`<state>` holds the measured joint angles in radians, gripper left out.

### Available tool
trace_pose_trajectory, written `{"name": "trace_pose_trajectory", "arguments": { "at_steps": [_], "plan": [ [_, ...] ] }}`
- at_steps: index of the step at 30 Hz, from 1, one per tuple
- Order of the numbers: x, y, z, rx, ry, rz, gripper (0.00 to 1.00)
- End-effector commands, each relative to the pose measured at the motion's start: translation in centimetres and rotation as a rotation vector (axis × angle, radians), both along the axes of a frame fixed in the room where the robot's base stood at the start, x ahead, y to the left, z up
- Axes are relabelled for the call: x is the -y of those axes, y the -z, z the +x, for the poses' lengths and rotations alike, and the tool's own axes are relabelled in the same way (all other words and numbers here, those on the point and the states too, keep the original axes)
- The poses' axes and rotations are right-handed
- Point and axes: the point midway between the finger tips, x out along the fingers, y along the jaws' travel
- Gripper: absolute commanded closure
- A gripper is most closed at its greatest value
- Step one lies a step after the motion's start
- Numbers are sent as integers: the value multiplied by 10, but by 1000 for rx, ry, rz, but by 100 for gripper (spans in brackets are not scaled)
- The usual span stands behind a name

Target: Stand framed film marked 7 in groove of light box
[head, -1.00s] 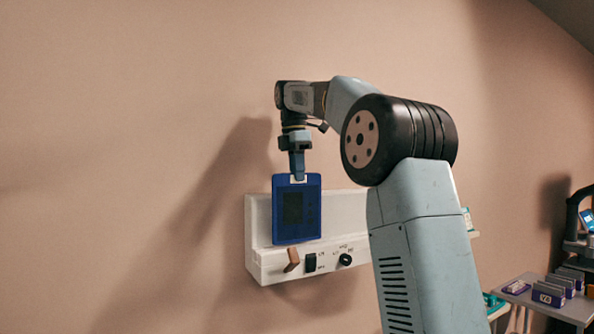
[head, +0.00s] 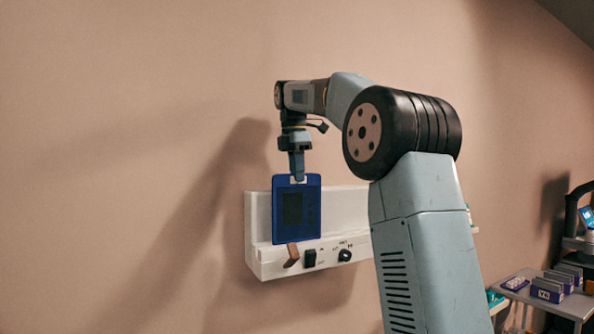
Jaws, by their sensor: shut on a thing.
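The framed film (head: 308,212) has a blue frame with a dark window. It hangs upright from my gripper (head: 297,179), which is shut on its top edge. The light box (head: 345,205) is a white wall-mounted unit with a pale back panel and a ledge below. The film is in front of the left part of this panel, with its lower edge at the ledge. I cannot tell whether that edge sits in the groove or just above it. The groove behind the frame is hidden, and I cannot read a 7 on the frame.
A brown tilted lever (head: 291,256), a black switch (head: 309,259) and a black knob (head: 345,255) are on the light box's front. At the lower right, a grey table (head: 560,308) holds several purple-labelled holders (head: 546,291). My arm hides the box's right part.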

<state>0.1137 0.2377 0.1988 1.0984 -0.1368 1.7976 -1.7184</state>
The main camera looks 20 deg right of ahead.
Motion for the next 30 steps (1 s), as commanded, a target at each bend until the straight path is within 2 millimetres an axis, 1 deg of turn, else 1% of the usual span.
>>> {"name": "trace_pose_trajectory", "arguments": {
  "at_steps": [21,30],
  "plan": [
    [-1,20,0,0,-1,0,100],
    [-1,23,0,0,-1,0,100]
  ]
}}
